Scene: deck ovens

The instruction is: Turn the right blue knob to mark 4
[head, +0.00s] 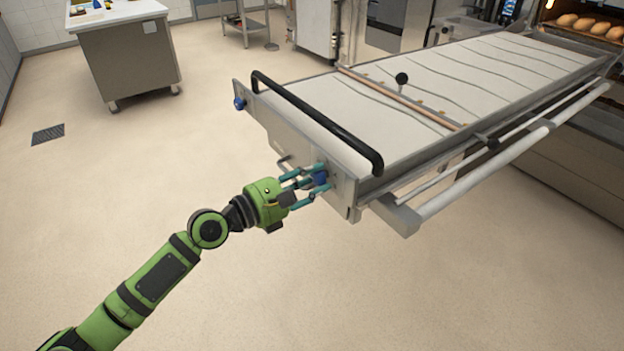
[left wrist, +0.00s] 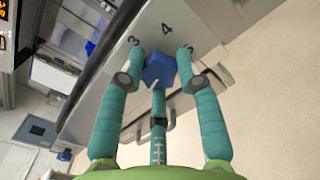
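The right blue knob (head: 320,178) is on the end panel of the long loader, below the black handle. It also shows in the left wrist view (left wrist: 159,69), with a short pale line on its lower face. The printed marks 3 (left wrist: 133,41) and 4 (left wrist: 167,29) are on the panel above it; other marks are hidden or out of view. My left gripper (head: 315,181) has its teal fingers around the knob, and the fingertips appear to touch its sides. My right gripper is in neither view.
A second blue knob (head: 240,103) is at the panel's left end. The floor (head: 330,280) in front is clear.

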